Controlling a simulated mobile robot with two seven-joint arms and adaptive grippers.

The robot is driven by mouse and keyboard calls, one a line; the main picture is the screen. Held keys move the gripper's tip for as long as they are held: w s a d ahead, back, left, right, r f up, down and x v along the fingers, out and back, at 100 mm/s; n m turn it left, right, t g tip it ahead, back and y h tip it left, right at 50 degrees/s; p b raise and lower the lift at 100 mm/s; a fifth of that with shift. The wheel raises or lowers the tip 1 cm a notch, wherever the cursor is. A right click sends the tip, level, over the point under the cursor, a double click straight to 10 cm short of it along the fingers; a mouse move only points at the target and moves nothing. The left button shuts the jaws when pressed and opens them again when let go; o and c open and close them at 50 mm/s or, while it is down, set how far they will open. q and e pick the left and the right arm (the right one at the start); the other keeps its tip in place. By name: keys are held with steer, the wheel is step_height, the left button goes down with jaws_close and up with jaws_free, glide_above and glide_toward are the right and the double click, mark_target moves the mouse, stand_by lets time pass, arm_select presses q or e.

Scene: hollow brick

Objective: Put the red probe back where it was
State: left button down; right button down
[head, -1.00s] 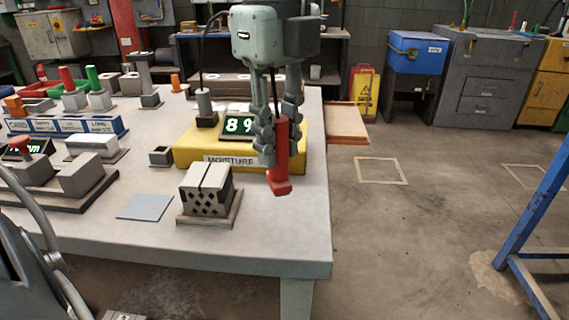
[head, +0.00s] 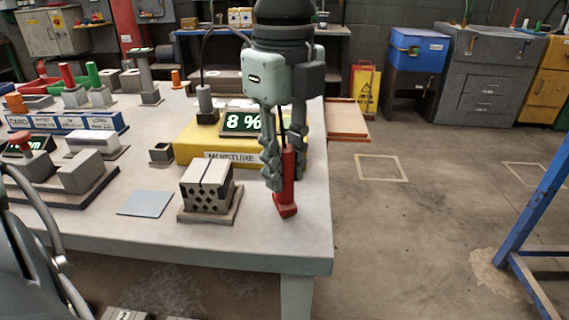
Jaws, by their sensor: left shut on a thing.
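The red probe (head: 288,178) is upright in my left gripper (head: 277,165), whose fingers are shut on it. Its wider red foot is low over the table's right part, right of the hollow brick; I cannot tell whether it touches the table. The hollow brick (head: 207,187) sits on a small base. My right gripper is not in view.
A blue-grey flat plate (head: 145,203) and a small dark open box (head: 161,153) lie left of the brick. Labelled blue trays (head: 75,122) and fixtures crowd the table's left. The table's (head: 250,245) front strip is clear.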

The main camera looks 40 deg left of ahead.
arm_select(q)
steer(key=c, duration=1.5)
jaws_free()
steer(key=shift+o, duration=0.9)
steer(key=shift+r, duration=0.1)
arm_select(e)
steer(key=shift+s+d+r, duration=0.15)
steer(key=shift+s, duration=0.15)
arm_select(q)
steer(key=shift+w+r+p, duration=0.1)
steer(key=shift+r+p, duration=0.2)
steer(key=shift+r, duration=0.6)
step_height(320, 180, up, 10)
steer(key=shift+f, duration=0.25)
steer(key=shift+r, duration=0.4)
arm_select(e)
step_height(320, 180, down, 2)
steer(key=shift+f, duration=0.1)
